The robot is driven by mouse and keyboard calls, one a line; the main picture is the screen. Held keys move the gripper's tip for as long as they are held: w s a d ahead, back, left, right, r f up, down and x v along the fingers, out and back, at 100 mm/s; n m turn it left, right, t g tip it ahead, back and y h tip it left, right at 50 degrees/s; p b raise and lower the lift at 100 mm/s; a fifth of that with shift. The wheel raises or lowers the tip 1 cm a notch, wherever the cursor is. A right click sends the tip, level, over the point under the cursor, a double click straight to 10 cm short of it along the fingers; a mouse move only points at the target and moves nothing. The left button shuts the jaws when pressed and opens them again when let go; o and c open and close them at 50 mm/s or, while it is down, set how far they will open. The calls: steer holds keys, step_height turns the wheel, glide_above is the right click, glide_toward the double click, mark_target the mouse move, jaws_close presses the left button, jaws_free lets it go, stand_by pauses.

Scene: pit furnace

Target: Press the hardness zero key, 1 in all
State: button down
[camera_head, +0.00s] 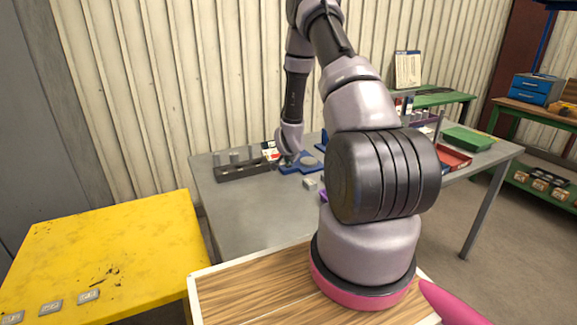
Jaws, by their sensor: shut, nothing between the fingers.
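My arm reaches over the grey table (236,205), and my gripper (289,158) points down at its far side. The gripper is small and dark here; its fingers look shut with nothing held. It is over or beside the left end of a low blue device (313,170) with a round grey top; I cannot tell whether it touches. A small white and red panel (270,150) stands just left of the gripper. The hardness zero key cannot be made out; it is too small or hidden by the gripper.
A dark rack (240,171) with grey cylinders stands left of the gripper. A small grey block (310,184) lies in front. A red tray (455,159) and green tray (468,139) are on the right. A yellow table (120,245) with small plates is at left.

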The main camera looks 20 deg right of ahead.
mark_target(288, 166)
steer(key=shift+r, duration=0.8)
steer(key=shift+r, duration=0.1)
steer(key=shift+r, duration=2.4)
